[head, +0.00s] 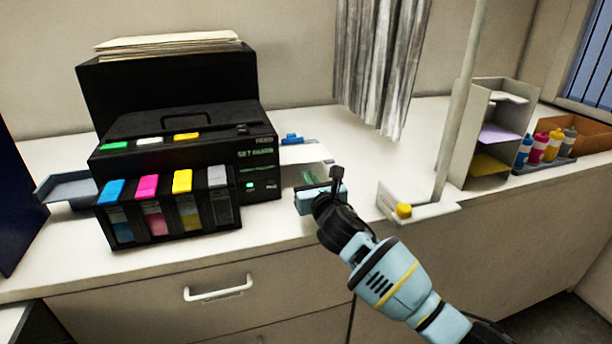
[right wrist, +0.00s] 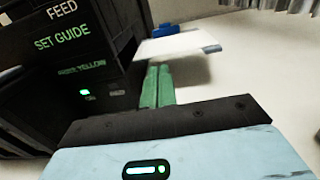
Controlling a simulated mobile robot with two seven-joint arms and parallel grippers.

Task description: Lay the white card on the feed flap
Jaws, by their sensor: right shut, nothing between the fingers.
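The black printer (head: 190,150) stands on the counter, with "FEED" and "SET GUIDE" lettering in the right wrist view (right wrist: 95,60). The feed flap (head: 329,161) juts from its right side; only its grey-blue end (right wrist: 212,48) shows. A flat white card (head: 304,152) appears to lie on it, also seen in the right wrist view (right wrist: 178,44). A blue guide (head: 292,138) stands behind the card. My right gripper (head: 308,176) is in front of the flap, its green fingers (right wrist: 156,75) shut together and empty, apart from the card. My left gripper is out of view.
A lamp-like white stand (head: 420,207) with a yellow knob is right of my gripper. A sorter (head: 465,135) with white, purple and yellow sheets and several ink bottles (head: 552,146) are farther right. Coloured tanks (head: 165,205) front the printer. A grey curtain (head: 378,60) hangs behind.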

